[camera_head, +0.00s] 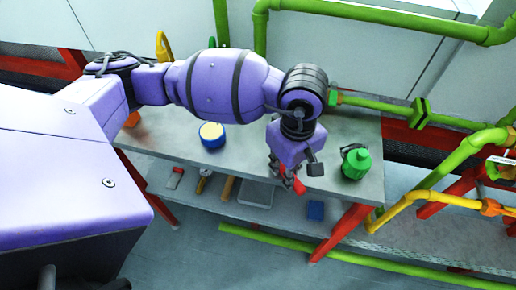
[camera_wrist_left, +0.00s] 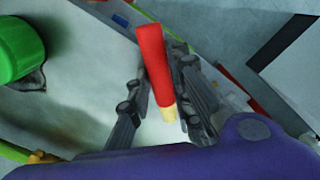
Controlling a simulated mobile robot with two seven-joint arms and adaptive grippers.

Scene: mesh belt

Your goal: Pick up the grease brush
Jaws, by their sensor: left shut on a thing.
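The grease brush looks like a red handle with a pale cream end; in the left wrist view the grease brush (camera_wrist_left: 154,65) stands between the fingers of my left gripper (camera_wrist_left: 160,85). My left gripper (camera_head: 287,177) is shut on it. In the head view, parts of the red brush (camera_head: 299,172) show at the fingers, over the front edge of the grey bench (camera_head: 330,182). The rest of it is hidden by the gripper. My right gripper is not in view.
A lower shelf holds a grey tray (camera_head: 256,194) and a blue box (camera_head: 316,210). Green pipes (camera_head: 380,106) run behind the bench.

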